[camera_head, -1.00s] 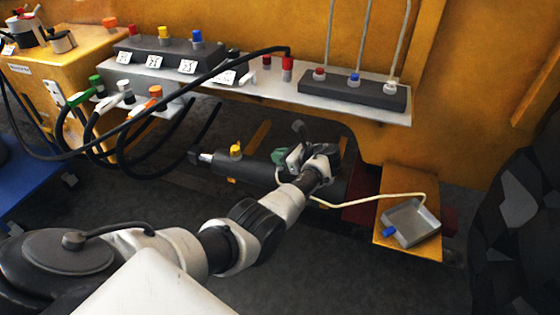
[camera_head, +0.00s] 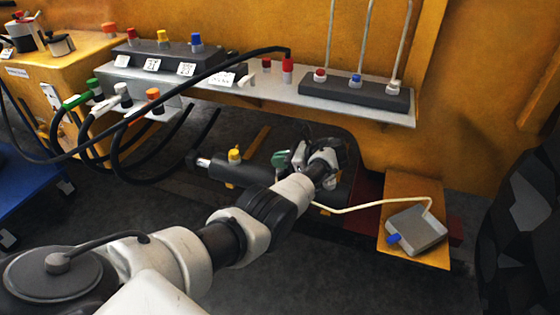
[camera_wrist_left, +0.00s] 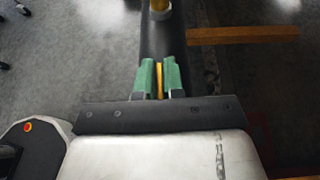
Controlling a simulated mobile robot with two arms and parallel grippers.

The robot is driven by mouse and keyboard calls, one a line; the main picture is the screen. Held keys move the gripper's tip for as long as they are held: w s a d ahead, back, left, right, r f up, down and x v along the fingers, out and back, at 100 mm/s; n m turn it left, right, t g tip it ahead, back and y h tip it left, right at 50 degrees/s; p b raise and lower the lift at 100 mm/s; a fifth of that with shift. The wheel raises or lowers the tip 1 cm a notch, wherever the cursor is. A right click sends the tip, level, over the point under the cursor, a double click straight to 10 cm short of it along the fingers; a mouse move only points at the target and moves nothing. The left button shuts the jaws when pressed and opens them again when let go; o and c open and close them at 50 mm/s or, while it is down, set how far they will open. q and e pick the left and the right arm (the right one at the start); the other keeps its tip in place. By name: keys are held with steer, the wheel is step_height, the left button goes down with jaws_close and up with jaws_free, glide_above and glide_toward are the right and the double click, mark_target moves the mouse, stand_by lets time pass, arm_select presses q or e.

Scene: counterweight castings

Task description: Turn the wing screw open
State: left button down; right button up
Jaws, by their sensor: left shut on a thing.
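The wing screw (camera_wrist_left: 159,80) shows as a thin yellow strip on the dark cylinder (camera_wrist_left: 158,40), between the green fingertips of my left gripper (camera_wrist_left: 160,78) in the left wrist view. The gripper is shut on it. In the head view the green fingertips (camera_head: 281,160) are at the dark cylinder (camera_head: 238,171) under the shelf, and the screw is hidden there by the gripper and wrist. How far the screw is turned cannot be told. My right gripper is not in view.
A yellow cap (camera_head: 234,155) stands up from the cylinder, left of the gripper. A grey shelf (camera_head: 345,101) with coloured fittings and black hoses (camera_head: 180,105) lies above.

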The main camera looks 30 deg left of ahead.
arm_select(q)
steer(key=shift+f, duration=0.1)
steer(key=c, duration=1.2)
jaws_free()
steer(key=shift+c, duration=0.2)
steer(key=shift+d, duration=0.1)
steer(key=shift+w+d+r, duration=0.1)
steer(key=shift+d+r, duration=0.1)
steer(key=shift+d, duration=0.1)
steer(key=v, duration=0.5)
steer(key=shift+b, duration=0.4)
steer(key=b+v, duration=0.1)
steer(key=v, duration=0.3)
steer(key=shift+w+d+b, duration=0.1)
steer(key=shift+d+b, duration=0.15)
steer(key=shift+b, duration=0.1)
steer(key=shift+d+r, duration=0.15)
steer(key=shift+r, duration=0.05)
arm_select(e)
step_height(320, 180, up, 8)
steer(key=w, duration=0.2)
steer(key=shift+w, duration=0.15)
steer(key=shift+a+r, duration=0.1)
